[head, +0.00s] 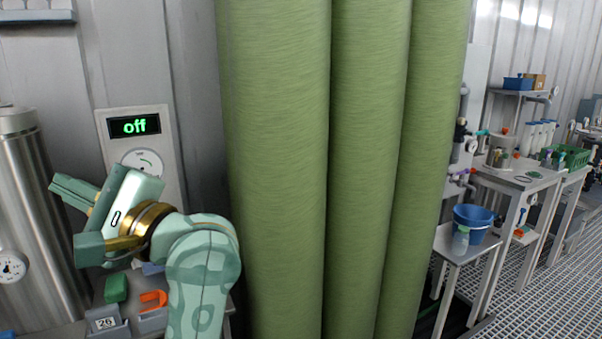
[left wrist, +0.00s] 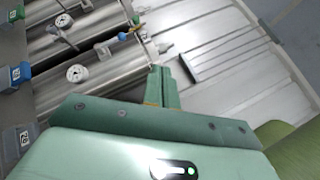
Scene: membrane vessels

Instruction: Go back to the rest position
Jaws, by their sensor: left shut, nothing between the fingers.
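My left gripper (head: 62,186) is pale green and sits at the lower left of the head view, above a low bench and in front of a wall panel. Its fingers point left, toward a steel cylinder. In the left wrist view the two fingers of the left gripper (left wrist: 161,72) are together with nothing between them. My left forearm with a gold wrist ring rises from the bottom of the head view. My right gripper is in neither view.
A wall panel (head: 167,128) reads "off" above a partly covered dial. A steel cylinder (head: 38,200) stands left. Large green columns (head: 280,150) fill the middle. The bench holds a green block (head: 116,289) and an orange piece (head: 153,298). A blue bucket (head: 472,222) stands right.

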